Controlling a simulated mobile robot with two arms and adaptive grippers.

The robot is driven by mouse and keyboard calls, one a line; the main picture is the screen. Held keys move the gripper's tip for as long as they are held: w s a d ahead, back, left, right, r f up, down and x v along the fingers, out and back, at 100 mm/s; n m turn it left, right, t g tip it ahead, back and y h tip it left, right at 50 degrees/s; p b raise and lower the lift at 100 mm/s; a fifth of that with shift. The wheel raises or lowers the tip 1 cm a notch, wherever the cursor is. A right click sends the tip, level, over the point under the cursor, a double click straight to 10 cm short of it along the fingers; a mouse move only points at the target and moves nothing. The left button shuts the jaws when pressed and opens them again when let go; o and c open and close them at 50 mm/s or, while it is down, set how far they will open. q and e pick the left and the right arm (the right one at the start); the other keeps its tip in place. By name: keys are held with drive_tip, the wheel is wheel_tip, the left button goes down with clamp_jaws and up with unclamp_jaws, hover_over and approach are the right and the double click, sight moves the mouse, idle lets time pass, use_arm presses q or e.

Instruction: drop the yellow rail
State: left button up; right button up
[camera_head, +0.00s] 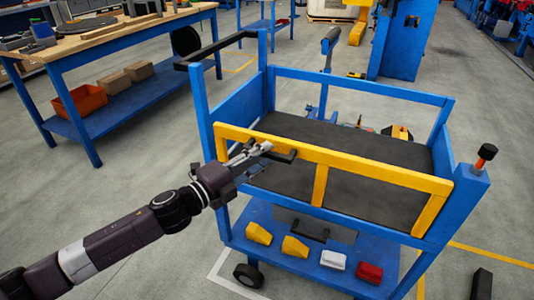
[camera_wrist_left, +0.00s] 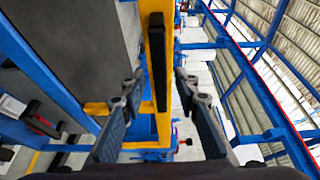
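The yellow rail (camera_head: 340,160) stands raised along the near side of the blue cart, its top bar running above the black deck. A black handle (camera_head: 284,157) sits on its top bar, left of the middle. My left gripper (camera_head: 268,148) is at this handle. In the left wrist view my left gripper (camera_wrist_left: 160,105) is open, its fingers apart on either side of the yellow rail (camera_wrist_left: 155,20) and its black handle (camera_wrist_left: 157,65). I cannot tell whether the fingers touch the handle. My right gripper is not in view.
The blue cart's lower shelf (camera_head: 270,260) holds yellow, white and red blocks. A workbench (camera_head: 120,38) with an orange bin (camera_head: 80,100) is at the left. Floor between them is clear.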

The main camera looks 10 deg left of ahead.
use_arm(q)
drive_tip(key=shift+x, duration=0.85)
drive_tip(key=shift+c, duration=0.6)
clamp_jaws()
